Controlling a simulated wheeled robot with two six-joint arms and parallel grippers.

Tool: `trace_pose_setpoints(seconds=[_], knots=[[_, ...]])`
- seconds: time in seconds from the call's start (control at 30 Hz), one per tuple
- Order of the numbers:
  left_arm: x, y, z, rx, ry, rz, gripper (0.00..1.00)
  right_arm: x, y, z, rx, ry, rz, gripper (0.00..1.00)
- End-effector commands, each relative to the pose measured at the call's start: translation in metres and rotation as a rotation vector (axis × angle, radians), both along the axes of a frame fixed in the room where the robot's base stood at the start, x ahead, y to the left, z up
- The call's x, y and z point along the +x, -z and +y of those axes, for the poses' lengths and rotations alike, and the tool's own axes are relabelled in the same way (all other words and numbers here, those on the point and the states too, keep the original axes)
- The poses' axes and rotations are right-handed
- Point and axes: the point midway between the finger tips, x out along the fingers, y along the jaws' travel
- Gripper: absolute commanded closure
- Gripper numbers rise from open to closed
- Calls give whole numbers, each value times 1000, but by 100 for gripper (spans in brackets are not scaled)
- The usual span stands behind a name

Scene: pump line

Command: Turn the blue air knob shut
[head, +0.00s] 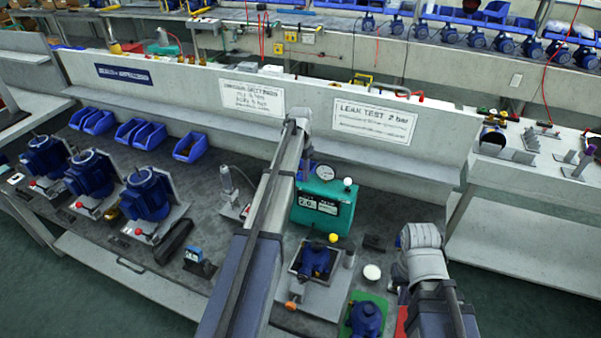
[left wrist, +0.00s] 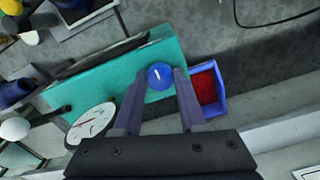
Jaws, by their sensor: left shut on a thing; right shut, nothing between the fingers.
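My left gripper (left wrist: 162,80) is shut on the knob, with one finger on each side. In the head view my left arm hides the knob and that gripper. My right arm shows at the lower right; I cannot see its fingers.
A blue bin with red contents (left wrist: 208,90) stands close beside the left gripper. The round gauge (left wrist: 92,122) is near the other finger. A blue pump in a fixture (head: 315,260) stands in front of the tester, and a green pad (head: 375,302) is right of it.

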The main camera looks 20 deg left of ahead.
Motion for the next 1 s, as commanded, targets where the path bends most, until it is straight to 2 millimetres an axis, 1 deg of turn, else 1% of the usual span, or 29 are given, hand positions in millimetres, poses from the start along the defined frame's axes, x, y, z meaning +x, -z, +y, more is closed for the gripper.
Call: trace_pose_setpoints(seconds=[0.23, 0.27, 0.5, 0.8, 1.0], knots=[[0, 0, 0, 0, 2, 1, 100, 0, 0, 0, 0, 0, 0, 100], [0, 0, 0, 0, 2, 1, 56, 0, 0, 0, 0, 0, 0, 100], [0, 0, 0, 0, 1, 0, 29, 0, 0, 0, 0, 0, 0, 100], [0, -1, 0, 0, 0, 0, 29, 0, -1, 0, 0, 0, 0, 100], [0, -12, 0, 0, 0, 0, 29, 0, -12, 0, 0, 0, 0, 100]])
